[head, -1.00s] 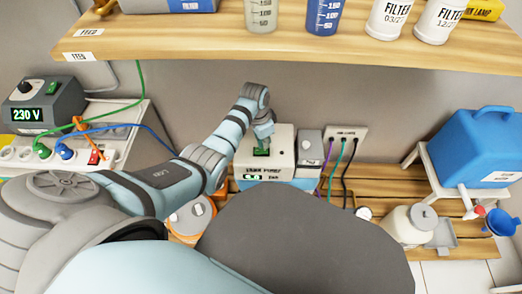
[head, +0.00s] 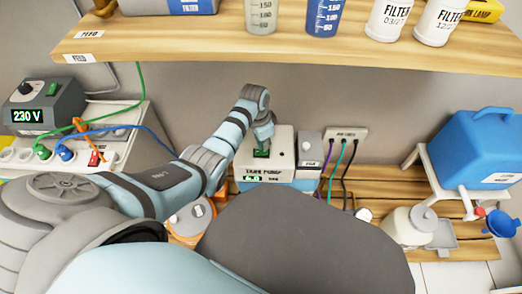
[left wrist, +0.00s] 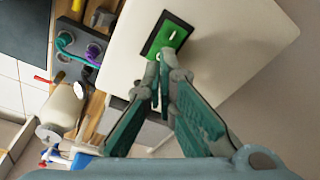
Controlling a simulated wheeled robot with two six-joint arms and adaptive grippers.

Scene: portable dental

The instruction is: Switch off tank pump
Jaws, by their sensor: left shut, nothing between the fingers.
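The tank pump (head: 281,160) is a white box labelled "TANK PUMP" on the wooden bench, with a small lit green display on its front. Its green rocker switch (left wrist: 168,36) sits in a black frame on the top face. My left gripper (head: 263,140) is shut and empty, with its fingertips right at the switch. In the left wrist view its fingertips (left wrist: 164,62) meet at the near edge of the switch; I cannot tell whether they press it. My right gripper is not in view.
A wall socket panel (head: 346,133) with several cables is right of the pump. A 230 V supply (head: 42,105) and power strip stand at left. A shelf (head: 300,52) with bottles hangs above. A blue tank (head: 482,145) stands at right.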

